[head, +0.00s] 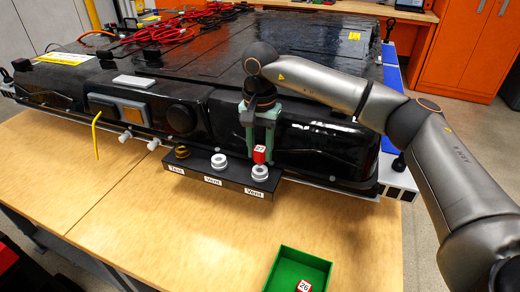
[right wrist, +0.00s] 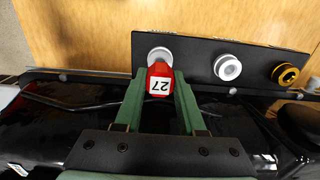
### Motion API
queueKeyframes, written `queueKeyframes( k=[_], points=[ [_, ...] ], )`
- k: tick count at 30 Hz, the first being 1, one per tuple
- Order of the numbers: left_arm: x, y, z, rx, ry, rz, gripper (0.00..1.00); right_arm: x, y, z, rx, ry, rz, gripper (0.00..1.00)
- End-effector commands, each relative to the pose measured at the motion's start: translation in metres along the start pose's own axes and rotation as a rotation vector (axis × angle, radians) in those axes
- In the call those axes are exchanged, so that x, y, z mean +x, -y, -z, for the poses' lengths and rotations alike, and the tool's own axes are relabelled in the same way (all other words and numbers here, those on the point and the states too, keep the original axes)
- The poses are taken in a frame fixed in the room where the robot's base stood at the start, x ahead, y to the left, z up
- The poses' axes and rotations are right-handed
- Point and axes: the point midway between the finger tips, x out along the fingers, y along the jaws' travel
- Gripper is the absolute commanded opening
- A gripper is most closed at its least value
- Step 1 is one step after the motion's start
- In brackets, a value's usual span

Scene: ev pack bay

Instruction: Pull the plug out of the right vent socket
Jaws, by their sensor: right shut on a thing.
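A red plug marked 27 (head: 260,154) is held between the fingertips of my right gripper (head: 262,144). It also shows in the right wrist view (right wrist: 159,86), between the green fingers. The right vent socket (head: 260,173), a white ring, sits at the right end of the black socket block (head: 231,187). In the head view the plug shows just above the ring's far edge, and the ring's face is mostly visible. In the right wrist view the plug covers part of the socket (right wrist: 159,53). I cannot tell whether they touch. My left gripper is out of view.
The block also carries a middle vent socket (head: 218,162) and a brass test socket (head: 182,152). A green tray (head: 275,278) on the bench holds a red plug marked 26 (head: 304,286). The black battery pack (head: 320,150) stands behind. Bare wood (head: 340,232) lies in front.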

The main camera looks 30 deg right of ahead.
Motion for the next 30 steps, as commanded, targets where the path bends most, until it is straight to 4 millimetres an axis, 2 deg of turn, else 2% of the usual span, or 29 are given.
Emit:
queueKeyframes(
  k=[19,30],
  points=[
    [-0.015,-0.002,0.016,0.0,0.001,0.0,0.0,-0.028,0.0,0.0,0.0,0.0,0.0,0.0],
    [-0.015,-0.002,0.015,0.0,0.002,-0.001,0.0,-0.029,0.0,0.0,-0.001,0.0,0.0,0.0]
  ],
)
